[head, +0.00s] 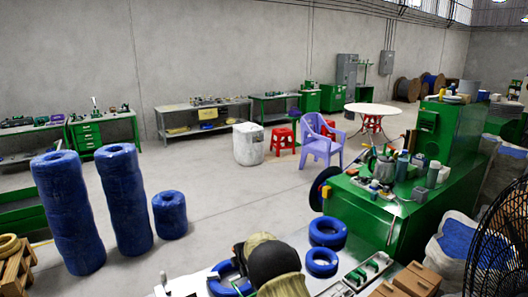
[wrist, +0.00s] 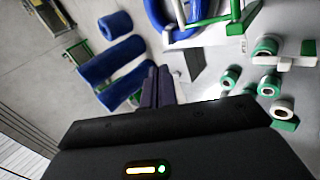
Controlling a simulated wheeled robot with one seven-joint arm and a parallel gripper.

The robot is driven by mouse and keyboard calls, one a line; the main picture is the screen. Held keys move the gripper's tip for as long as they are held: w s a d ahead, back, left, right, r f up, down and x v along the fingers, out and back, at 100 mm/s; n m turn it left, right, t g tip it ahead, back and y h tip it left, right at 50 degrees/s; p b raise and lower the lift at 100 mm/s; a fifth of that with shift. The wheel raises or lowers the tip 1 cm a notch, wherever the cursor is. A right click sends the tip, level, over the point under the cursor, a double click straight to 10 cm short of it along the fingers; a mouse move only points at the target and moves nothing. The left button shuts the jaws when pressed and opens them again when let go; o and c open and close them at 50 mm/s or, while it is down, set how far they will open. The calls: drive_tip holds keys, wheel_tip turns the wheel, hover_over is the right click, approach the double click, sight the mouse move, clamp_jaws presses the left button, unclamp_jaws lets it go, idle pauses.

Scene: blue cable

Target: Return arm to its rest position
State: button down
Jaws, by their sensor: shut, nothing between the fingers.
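My gripper (wrist: 158,72) shows in the wrist view as two dark fingers side by side, shut with nothing between them. It is above the floor beside a pale worktop's edge. A blue cable coil (wrist: 160,18) lies near the top of the wrist view, apart from the fingers. In the head view, blue coils (head: 327,232) and (head: 321,262) lie on the pale table, with another coil (head: 222,283) at the bottom, partly hidden. I cannot clearly pick out my gripper in the head view.
Tall blue rolls (head: 68,212) and (head: 124,199) stand on the floor at left, with a shorter roll (head: 169,215) beside them. A green machine (head: 400,215), brown boxes (head: 418,279) and a black fan (head: 500,240) crowd the right. The middle floor is clear.

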drive_tip(key=s+d+r+m+h+b, duration=0.2)
drive_tip(key=s+d+r+m, duration=0.4)
drive_tip(key=d, duration=0.4)
drive_tip(key=s+d+r+m+h+b, duration=0.2)
drive_tip(key=s+d+r+m, duration=0.2)
drive_tip(key=s+d+m, duration=0.45)
drive_tip(key=s+d+f+m+g+b, duration=0.1)
drive_tip(key=s+d+m+g, duration=0.1)
drive_tip(key=s, duration=1.1)
drive_tip(key=s+d+f+m+g+b, duration=0.1)
drive_tip(key=s+d+m+g, duration=0.2)
drive_tip(key=s, duration=1.1)
drive_tip(key=d+m, duration=0.1)
drive_tip(key=m, duration=0.2)
drive_tip(key=shift+s, duration=0.15)
